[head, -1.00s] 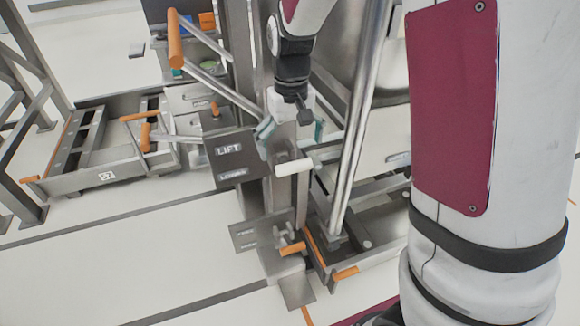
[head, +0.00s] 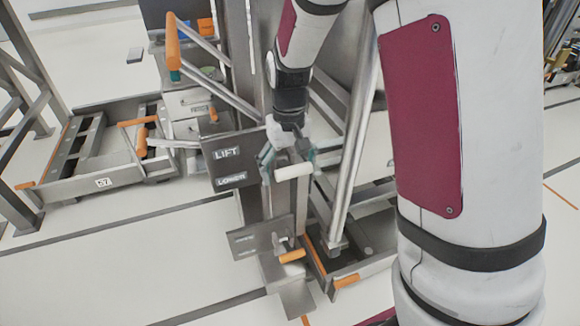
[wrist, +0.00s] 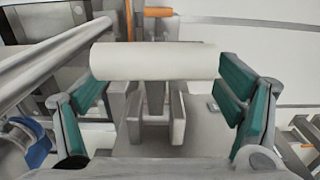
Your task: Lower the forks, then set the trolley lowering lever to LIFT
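A white cylindrical lever handle (head: 293,172) stands just right of a dark plate (head: 234,160) marked LIFT above and LOWER below. It sits nearer the height of LOWER. My gripper (head: 288,156) is at this handle with its teal fingers spread. I cannot clearly make out the forks.
A steel frame trolley (head: 100,182) with orange handles stands at left. A slanted steel tube (head: 350,165) runs close on the right of my gripper, and a steel column stands behind it. Pale floor (head: 110,250) is open at lower left.

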